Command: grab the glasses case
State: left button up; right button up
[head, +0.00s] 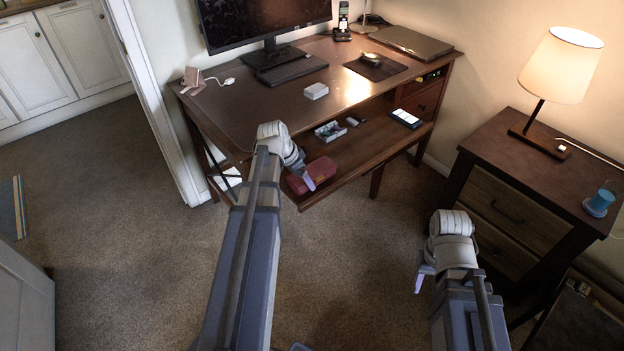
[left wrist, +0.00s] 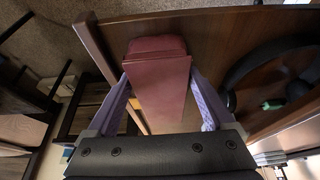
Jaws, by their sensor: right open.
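The glasses case (head: 322,166), a dark red box, lies at the near left end of the desk's pulled-out lower shelf. My left gripper (head: 307,182) is at the case and covers part of it in the head view. In the left wrist view the case (left wrist: 158,75) lies between my two left fingers (left wrist: 160,85), with one finger close along each side. I cannot tell whether they press on it. My right gripper (head: 421,279) is open and empty over the carpet, right of the shelf and in front of the nightstand.
The open shelf (head: 385,147) also holds a phone (head: 405,118) and a small tray of items (head: 330,131). On the desktop are a monitor, a keyboard, a white box (head: 316,91) and a laptop. A nightstand (head: 507,190) with a lamp stands at right. Carpet in front is clear.

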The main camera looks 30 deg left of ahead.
pick_arm(q)
jog(key=c, duration=1)
jog(key=shift+r, duration=0.15)
notch_tip(320, 180, up, 10)
jog(key=p, duration=1)
